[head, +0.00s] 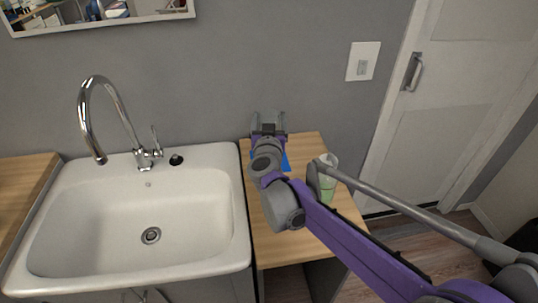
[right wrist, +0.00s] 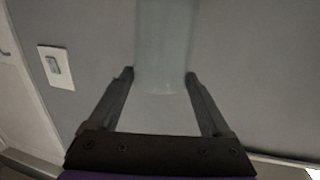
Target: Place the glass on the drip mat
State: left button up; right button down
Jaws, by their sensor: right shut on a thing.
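My right gripper (head: 268,120) is at the back of the wooden counter, near the wall, in the head view. The right wrist view shows its two fingers (right wrist: 160,76) on either side of a pale, see-through glass (right wrist: 165,45), shut on it. In the head view the glass is hidden behind my gripper and wrist. A blue patch, likely the drip mat (head: 286,163), shows beside my wrist on the counter, mostly covered by my arm. I cannot tell whether the glass touches it. My left gripper is not in view.
A green and whitish container (head: 328,184) stands on the wooden counter (head: 284,247), close to my right arm. The white sink (head: 80,235) with its chrome tap (head: 122,115) is to the left. A wall switch (head: 363,61) and a door (head: 440,90) are to the right.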

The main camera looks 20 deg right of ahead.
notch_tip(320, 180, down, 8)
jog(key=shift+r+b, duration=0.15)
jog(key=shift+b, duration=0.4)
grip_release()
jog(key=shift+f, duration=0.2)
jog(key=shift+r, duration=0.3)
jog(key=v, duration=1.2)
jog(key=shift+p, duration=0.3)
